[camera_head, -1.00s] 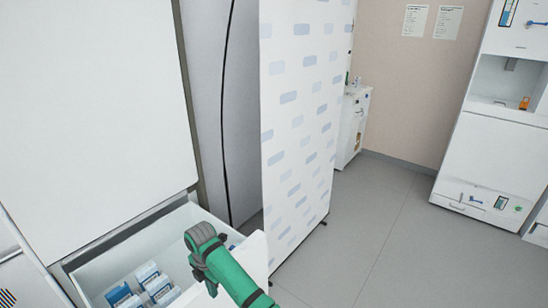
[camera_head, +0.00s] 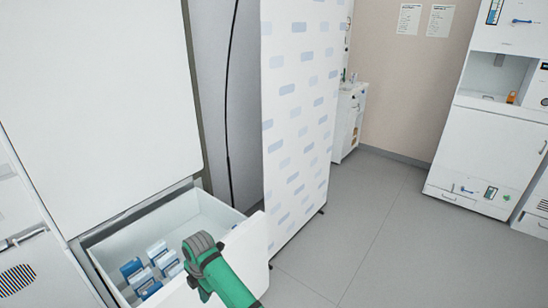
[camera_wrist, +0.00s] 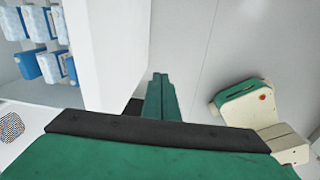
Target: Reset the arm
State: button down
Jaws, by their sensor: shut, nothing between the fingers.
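My green arm with its dark grey joint (camera_head: 200,245) shows at the bottom of the head view, in front of the open drawer's right part. My gripper (camera_wrist: 160,78) shows in the wrist view as two green fingers pressed together, with nothing between them. The fingers point over the grey floor, just right of the drawer's white front panel (camera_wrist: 108,50). The gripper tips cannot be made out in the head view.
The open white drawer (camera_head: 258,245) holds several blue-and-white boxes (camera_head: 150,265), also in the wrist view (camera_wrist: 42,35). A patterned screen (camera_head: 295,120) stands behind it. White cabinets (camera_head: 490,150) stand far right. The grey floor (camera_head: 365,225) between is clear.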

jog(key=s+a+f+m+t+y, duration=0.2)
jog(key=s+a+f+m+y, duration=0.35)
jog(key=s+a, duration=0.4)
jog(key=s+f+m+t+y, duration=0.2)
jog(key=s+m+t, duration=0.25)
jog(key=m, duration=0.35)
jog(key=s+d+r+m+t+h, duration=0.3)
jog(key=s+d+m+t+h, duration=0.3)
jog(key=s+d+m, duration=0.95)
jog(key=s+d+r+t+h, duration=0.1)
jog(key=s+d+r, duration=0.5)
jog(key=s+d, duration=0.1)
jog(key=s+d+r+n+t+h, duration=0.1)
jog(key=s+d+r, duration=0.6)
jog(key=d, duration=0.3)
jog(key=shift+s+d+r+h, duration=0.15)
jog(key=shift+s+h, duration=0.05)
jog(key=shift+h, duration=0.15)
jog(key=shift+t, duration=0.25)
